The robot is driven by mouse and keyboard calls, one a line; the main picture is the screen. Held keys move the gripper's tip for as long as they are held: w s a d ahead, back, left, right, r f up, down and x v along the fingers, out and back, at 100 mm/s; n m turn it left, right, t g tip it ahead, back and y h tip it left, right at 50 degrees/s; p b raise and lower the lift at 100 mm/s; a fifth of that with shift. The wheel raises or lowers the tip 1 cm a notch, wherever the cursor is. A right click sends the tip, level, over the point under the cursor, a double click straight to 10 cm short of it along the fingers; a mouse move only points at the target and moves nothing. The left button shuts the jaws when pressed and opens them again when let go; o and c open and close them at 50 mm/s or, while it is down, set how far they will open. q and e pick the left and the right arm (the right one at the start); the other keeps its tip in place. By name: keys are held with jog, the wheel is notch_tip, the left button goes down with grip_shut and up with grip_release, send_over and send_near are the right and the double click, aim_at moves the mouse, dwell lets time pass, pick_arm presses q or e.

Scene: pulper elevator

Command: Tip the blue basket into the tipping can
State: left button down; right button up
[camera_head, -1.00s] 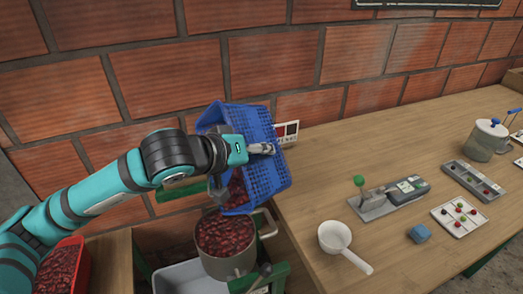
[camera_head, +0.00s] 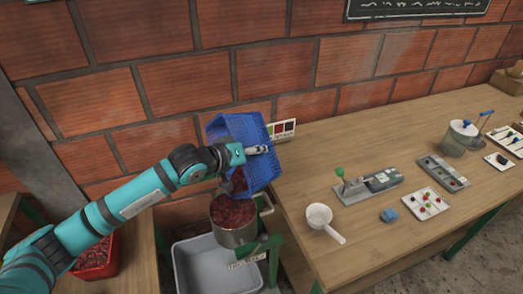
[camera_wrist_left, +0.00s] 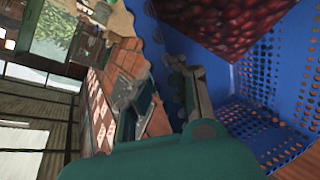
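The blue basket (camera_head: 262,172) is perforated and tilted steeply on its side above the tipping can. Dark red cherries (camera_head: 239,180) show at its lower open side, and the wrist view shows many cherries (camera_wrist_left: 222,20) still inside. The tipping can (camera_head: 238,238) is a metal pot with side handles, standing upright below the basket with red cherries up near its rim. My left gripper (camera_head: 257,150) is shut on the basket's wall or rim; its fingers also show against the blue wall in the left wrist view (camera_wrist_left: 190,88). My right gripper is not in view.
A grey bin (camera_head: 190,272) stands below the can, beside a green frame (camera_head: 270,246). A red crate of cherries (camera_head: 98,262) is at the left. The wooden table (camera_head: 300,180) at right holds a white scoop (camera_head: 319,215), a lever device (camera_head: 368,187) and trays. A brick wall stands behind.

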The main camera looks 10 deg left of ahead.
aim_at(246, 147)
pick_arm(q)
jog(key=shift+s+a+r+t, duration=0.3)
jog(key=shift+s+a+r, duration=0.05)
jog(key=shift+s+r, duration=0.1)
jog(key=shift+s+a+r+t+h+b, duration=0.25)
jog(key=shift+s+r+t+h+b, duration=0.1)
jog(key=shift+s+h, duration=0.1)
jog(key=shift+s+a+r+t, duration=0.25)
jog(key=shift+r, duration=0.1)
jog(key=shift+s+a+r+h, duration=0.3)
jog(key=shift+s+r+h, duration=0.05)
jog(key=shift+r, duration=0.15)
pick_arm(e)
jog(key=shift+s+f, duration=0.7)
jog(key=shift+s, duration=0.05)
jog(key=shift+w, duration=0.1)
pick_arm(q)
jog(key=shift+b, duration=0.3)
